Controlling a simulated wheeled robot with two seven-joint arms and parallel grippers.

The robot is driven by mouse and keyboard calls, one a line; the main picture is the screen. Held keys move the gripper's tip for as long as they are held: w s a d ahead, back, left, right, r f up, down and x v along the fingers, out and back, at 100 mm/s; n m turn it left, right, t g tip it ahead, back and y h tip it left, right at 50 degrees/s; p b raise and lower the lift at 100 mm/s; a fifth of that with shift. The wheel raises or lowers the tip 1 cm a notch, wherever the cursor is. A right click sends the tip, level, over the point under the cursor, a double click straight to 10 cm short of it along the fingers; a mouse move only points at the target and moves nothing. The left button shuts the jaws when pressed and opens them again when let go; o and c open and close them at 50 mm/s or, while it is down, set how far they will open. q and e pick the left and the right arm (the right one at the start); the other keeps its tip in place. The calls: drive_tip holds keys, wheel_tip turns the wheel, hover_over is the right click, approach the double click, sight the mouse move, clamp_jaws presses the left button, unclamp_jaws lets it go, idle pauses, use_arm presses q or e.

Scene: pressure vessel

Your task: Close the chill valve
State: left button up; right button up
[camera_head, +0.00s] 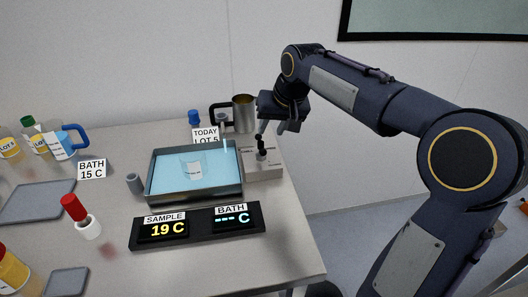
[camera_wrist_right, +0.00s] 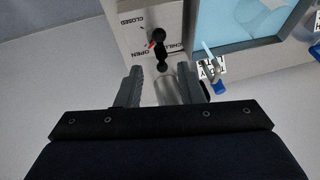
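The chill valve (camera_head: 263,166) is a pale block at the right end of the bath, with a black lever (camera_head: 261,147) standing up from it. In the right wrist view the lever (camera_wrist_right: 161,50) shows in front of a plate (camera_wrist_right: 135,38) marked CLOSED, OPEN and CHILL. A small red mark beside the lever lies nearer the OPEN label. My right gripper (camera_head: 271,131) is just above the lever; in the wrist view its fingers (camera_wrist_right: 160,72) are apart, with the lever's near end between or just beyond their tips. I cannot tell whether they touch it. My left gripper is out of view.
The bath tray (camera_head: 196,198) holds blue liquid and a beaker (camera_head: 193,167). The display (camera_head: 197,225) reads SAMPLE 19 C and BATH dashes. A metal mug (camera_head: 243,113) and a TODAY LOT 5 sign (camera_head: 205,136) stand behind. The table's right edge is close to the valve.

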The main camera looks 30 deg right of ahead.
sight(262, 146)
drive_tip(key=x, duration=0.8)
drive_tip(key=shift+w, duration=0.15)
clamp_jaws()
